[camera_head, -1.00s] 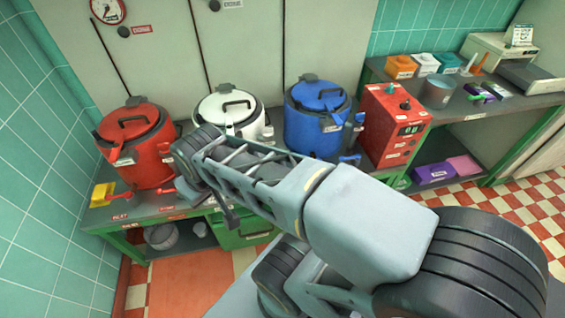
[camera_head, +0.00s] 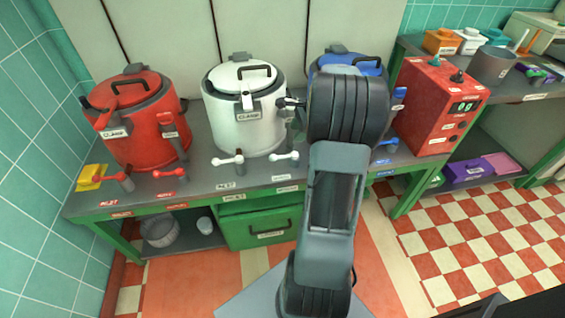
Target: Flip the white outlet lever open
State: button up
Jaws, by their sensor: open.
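The white kettle (camera_head: 232,125) stands upright on the bench between the red and blue kettles, its lid shut. Two white levers stand at the bench front below it: a left one (camera_head: 228,159) and a right one (camera_head: 284,156). Both handles lie roughly crosswise. The label under the left lever (camera_head: 225,185) and the one under the right lever (camera_head: 285,178) are too small to read surely. My arm rises just right of the right lever, its bulky dark wrist in front of the blue kettle.
The red kettle (camera_head: 150,135), with red levers, stands left. The blue kettle (camera_head: 345,58) is mostly covered by my arm. A red control box (camera_head: 437,105) stands right. A green drawer (camera_head: 262,228) is below.

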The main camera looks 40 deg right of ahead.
aim_at(282, 157)
jog(key=b+x, duration=0.1)
jog(key=x, duration=0.3)
jog(key=b+x, duration=0.1)
jog(key=x, duration=0.4)
jog(key=b+x, duration=0.1)
jog(key=x, duration=0.4)
jog(key=shift+d, duration=0.35)
jog(key=shift+c, duration=0.3)
grip_shut()
